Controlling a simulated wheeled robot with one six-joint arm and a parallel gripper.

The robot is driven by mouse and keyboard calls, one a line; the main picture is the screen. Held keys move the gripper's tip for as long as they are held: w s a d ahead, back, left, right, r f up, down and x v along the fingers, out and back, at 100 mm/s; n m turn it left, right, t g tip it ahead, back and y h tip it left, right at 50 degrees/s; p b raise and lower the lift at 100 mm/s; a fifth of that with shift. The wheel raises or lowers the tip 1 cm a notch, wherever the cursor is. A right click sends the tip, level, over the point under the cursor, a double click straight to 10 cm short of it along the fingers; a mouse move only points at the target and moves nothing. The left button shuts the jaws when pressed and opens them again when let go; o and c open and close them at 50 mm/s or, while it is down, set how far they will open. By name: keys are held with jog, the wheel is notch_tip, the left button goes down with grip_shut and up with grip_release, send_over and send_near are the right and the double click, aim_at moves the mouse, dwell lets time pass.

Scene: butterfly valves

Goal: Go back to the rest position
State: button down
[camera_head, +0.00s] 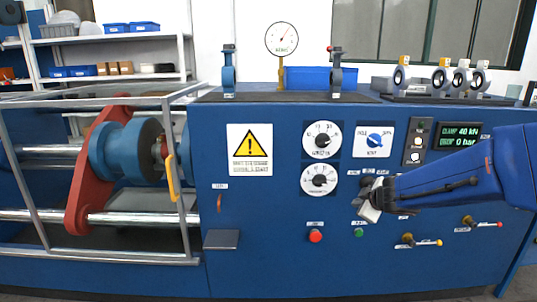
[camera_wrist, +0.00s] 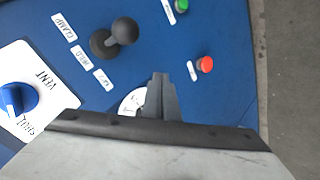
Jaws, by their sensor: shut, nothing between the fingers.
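My gripper (camera_head: 366,203) is in front of the blue control panel (camera_head: 270,235) in the head view, at the end of my blue arm reaching in from the right. In the wrist view its fingers (camera_wrist: 160,78) are together with nothing between them. Up and left of them is a black ball-ended lever (camera_wrist: 120,35) beside several white labels, one reading CLAMP. A red button (camera_wrist: 205,64) is to the right of the fingertips. A white round dial (camera_wrist: 130,103) is partly hidden behind the fingers. I cannot tell whether the gripper touches the panel.
A blue knob (camera_wrist: 18,98) marked VENT is at the wrist view's left, and a green button (camera_wrist: 182,5) at its top. In the head view, a railed machine (camera_head: 122,150) stands left. Small valves (camera_head: 462,77) and a gauge (camera_head: 282,40) stand on top of the panel.

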jog(key=s+d+r+m+g+h, duration=0.1)
jog(key=s+d+r+m+h, duration=0.25)
jog(key=s, duration=0.45)
jog(key=s+d+r+m+h, duration=0.2)
jog(key=s+d+m, duration=0.25)
jog(key=s, duration=0.45)
jog(key=s+a+f+m+g+y, duration=0.1)
jog(key=s+a+f, duration=0.1)
jog(key=s, duration=0.5)
jog(key=s+a+f+m+g+y, duration=0.1)
jog(key=s+a+f+g+y, duration=0.1)
jog(key=s+a, duration=0.2)
jog(key=s+a+f+m+g+y, duration=0.1)
jog(key=s+a, duration=0.3)
jog(key=s, duration=0.6)
jog(key=shift+f+m+g+y, duration=0.35)
jog(key=shift+f+g, duration=0.15)
jog(key=shift+f, duration=0.35)
